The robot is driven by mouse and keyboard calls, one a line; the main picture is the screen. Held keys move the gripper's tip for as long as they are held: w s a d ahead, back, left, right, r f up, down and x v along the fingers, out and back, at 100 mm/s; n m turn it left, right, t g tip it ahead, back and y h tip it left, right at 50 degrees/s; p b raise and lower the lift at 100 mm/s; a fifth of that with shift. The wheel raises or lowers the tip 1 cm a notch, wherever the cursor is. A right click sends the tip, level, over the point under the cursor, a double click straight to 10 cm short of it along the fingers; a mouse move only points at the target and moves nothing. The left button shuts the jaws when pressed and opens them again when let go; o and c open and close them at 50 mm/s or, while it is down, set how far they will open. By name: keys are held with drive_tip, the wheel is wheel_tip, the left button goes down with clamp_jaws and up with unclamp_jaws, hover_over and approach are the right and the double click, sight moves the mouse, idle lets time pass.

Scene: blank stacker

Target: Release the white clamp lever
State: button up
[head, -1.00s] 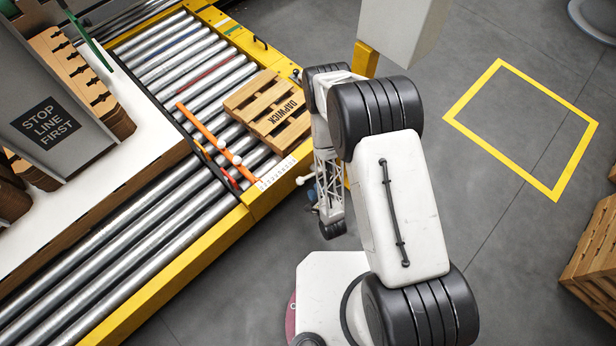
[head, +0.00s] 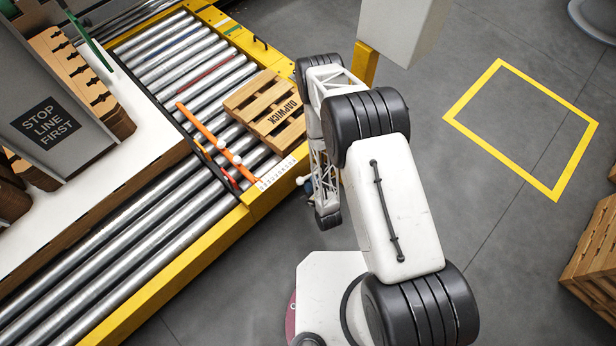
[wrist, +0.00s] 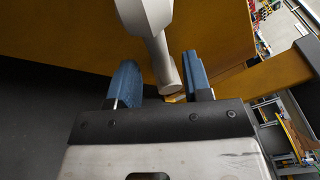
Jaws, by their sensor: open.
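The white clamp lever (wrist: 157,42) shows in the wrist view as a pale bar with a wide upper part and a narrower stem. Its lower end lies between the two blue fingers of my gripper (wrist: 161,76). The fingers are open, one on each side of the stem, with a gap visible on both sides. The right finger is nearer to the stem. In the head view, a small white knob (head: 301,181) shows at the yellow conveyor edge; I cannot tell whether it belongs to the lever. My arm hides the fingers there.
The yellow conveyor frame (wrist: 270,78) is close behind the lever in the wrist view. A wooden pallet (head: 266,108) and an orange bar (head: 215,142) lie on the rollers (head: 120,235). A grey box on a yellow post (head: 364,63) stands behind my arm.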

drive_tip(key=shift+x, duration=1.8)
clamp_jaws()
